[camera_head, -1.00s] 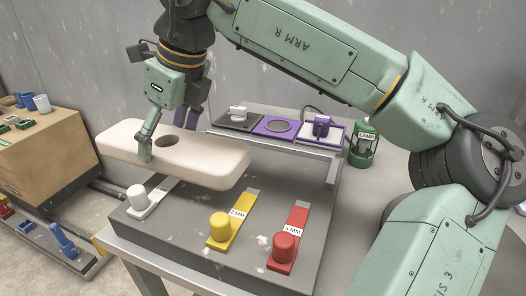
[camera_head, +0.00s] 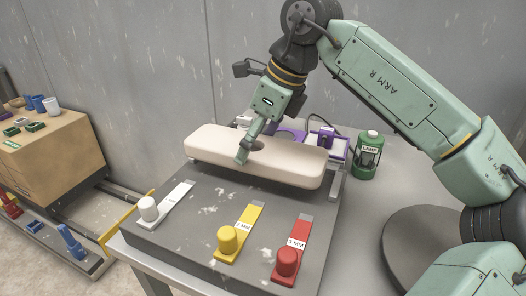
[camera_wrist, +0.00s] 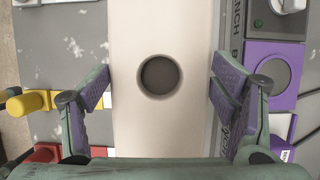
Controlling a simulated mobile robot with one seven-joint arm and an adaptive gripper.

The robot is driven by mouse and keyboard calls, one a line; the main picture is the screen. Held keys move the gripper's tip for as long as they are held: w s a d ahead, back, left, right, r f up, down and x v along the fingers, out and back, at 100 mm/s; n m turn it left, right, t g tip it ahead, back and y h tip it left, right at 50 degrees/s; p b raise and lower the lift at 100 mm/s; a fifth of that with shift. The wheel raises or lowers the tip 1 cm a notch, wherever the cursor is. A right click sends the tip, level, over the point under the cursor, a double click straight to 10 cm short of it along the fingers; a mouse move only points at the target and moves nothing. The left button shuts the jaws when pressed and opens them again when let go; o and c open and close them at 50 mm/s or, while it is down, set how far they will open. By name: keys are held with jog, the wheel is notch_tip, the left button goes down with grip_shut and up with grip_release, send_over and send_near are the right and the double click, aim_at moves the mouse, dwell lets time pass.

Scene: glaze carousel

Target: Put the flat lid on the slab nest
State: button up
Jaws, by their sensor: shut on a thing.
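A long cream slab with rounded ends and a round dark hole, which I take for the flat lid (camera_head: 290,166), hangs level over the rear of a dark grey block (camera_head: 200,225). My gripper (camera_head: 250,149) is shut on the slab across its width, near the hole. In the wrist view the slab (camera_wrist: 160,125) lies between the two purple-padded fingers of my gripper (camera_wrist: 162,88), with the hole between them. The slab hides the block's rear part. I cannot tell whether they touch, nor which part is the slab nest.
White (camera_head: 149,209), yellow (camera_head: 228,240) and red (camera_head: 286,262) knobbed strips lie on the block's front. Behind the slab are purple plates and a purple fixture (camera_head: 326,138). A green lamp bottle (camera_head: 369,155) stands right. A cardboard box (camera_head: 55,150) is at far left.

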aim_at(268, 145)
jog(key=shift+w+d, duration=0.25)
jog(key=shift+d, duration=0.45)
notch_tip(268, 145, down, 3)
jog(key=shift+d+f+p, duration=0.1)
jog(key=shift+p, duration=0.4)
jog(key=shift+f, duration=0.2)
jog(key=shift+f, duration=0.2)
jog(key=o, duration=1.9)
jog(key=shift+r, duration=0.1)
jog(key=v, duration=1.2)
jog(key=shift+s+d+b, duration=0.1)
jog(key=shift+b, duration=0.25)
